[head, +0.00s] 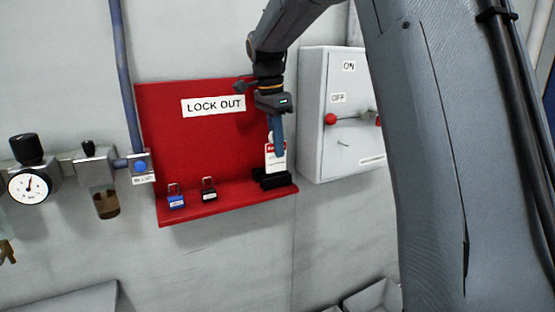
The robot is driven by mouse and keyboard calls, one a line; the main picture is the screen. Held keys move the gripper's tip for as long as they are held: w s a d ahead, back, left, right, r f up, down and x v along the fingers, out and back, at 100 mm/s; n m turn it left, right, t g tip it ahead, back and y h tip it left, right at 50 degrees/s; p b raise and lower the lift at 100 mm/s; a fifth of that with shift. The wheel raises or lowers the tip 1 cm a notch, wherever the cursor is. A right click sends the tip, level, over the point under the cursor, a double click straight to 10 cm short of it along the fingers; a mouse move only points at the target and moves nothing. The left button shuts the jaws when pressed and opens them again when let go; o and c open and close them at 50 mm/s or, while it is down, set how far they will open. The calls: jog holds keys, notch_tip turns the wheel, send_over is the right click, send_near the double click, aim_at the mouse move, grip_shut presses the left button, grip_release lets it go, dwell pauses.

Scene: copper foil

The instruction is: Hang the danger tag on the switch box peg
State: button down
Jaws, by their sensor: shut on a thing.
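The danger tag (275,165), white with a red band, is upright at the right end of the red lock-out board. My gripper (279,152) points down and is shut on the tag's upper part, which its fingers partly cover. The tag's lower edge is just over or in a black holder (274,181) on the shelf; I cannot tell if it is clear of it. The grey switch box (312,150) is on the wall to the right. Its small peg (343,143) sticks out below the OFF label. My arm hides the box's right side.
The red board's shelf (235,199) carries a blue padlock (176,199) and a black padlock (209,191). A red-knobbed lever (331,119) juts from the box above the peg. A gauge (30,185) and pipework are at left. Wall between board and box is bare.

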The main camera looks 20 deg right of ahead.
aim_at(274, 164)
jog(key=shift+f+p, duration=1)
jog(key=shift+f, duration=1.15)
